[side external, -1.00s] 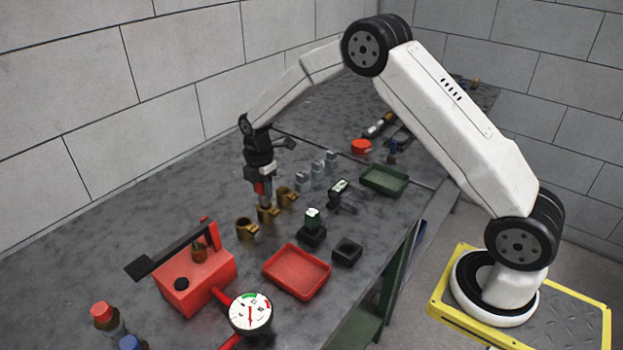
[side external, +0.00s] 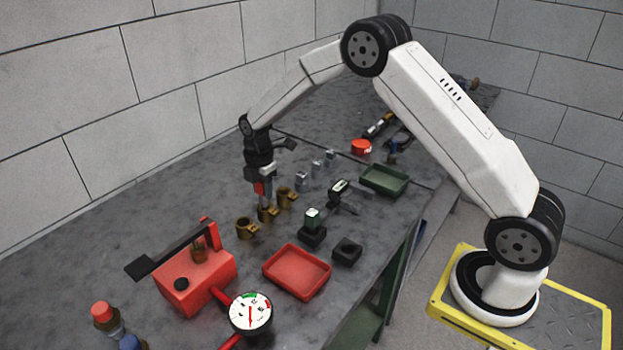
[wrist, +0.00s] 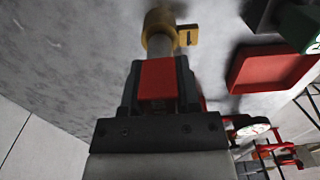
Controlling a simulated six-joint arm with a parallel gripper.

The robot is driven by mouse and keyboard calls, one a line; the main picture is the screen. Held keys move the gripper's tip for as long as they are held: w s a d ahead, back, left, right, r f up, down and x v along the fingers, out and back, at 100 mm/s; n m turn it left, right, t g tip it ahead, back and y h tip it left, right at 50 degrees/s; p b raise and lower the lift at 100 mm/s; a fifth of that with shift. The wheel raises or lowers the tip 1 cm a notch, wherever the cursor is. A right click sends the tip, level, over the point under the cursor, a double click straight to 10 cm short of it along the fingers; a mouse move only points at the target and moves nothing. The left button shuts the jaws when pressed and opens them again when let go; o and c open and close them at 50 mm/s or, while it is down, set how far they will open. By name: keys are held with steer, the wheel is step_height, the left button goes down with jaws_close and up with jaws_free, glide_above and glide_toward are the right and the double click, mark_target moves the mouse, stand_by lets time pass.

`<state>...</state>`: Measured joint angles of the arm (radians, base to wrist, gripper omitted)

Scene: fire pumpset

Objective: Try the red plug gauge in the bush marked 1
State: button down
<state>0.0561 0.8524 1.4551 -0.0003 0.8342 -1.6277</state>
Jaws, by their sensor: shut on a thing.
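My gripper (side external: 262,187) is shut on the red plug gauge (side external: 260,188), which it holds upright by the red handle. In the wrist view the red handle (wrist: 157,79) sits between the jaws, and the grey steel plug reaches the mouth of a brass bush (wrist: 160,24). In the side view this is the middle bush (side external: 267,213) of three in a row, with a nearer bush (side external: 246,229) and a farther bush (side external: 286,196). I cannot tell how deep the plug is in the bush.
A red pump unit (side external: 195,280) with a black lever stands at the near left, with a dial gauge (side external: 250,313) in front. A red tray (side external: 297,290), a black block (side external: 347,250) and a green tray (side external: 384,190) lie to the right. Small grey blocks (side external: 302,181) stand behind the bushes.

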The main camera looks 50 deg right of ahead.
steer(key=shift+f, duration=0.5)
stand_by(1.3)
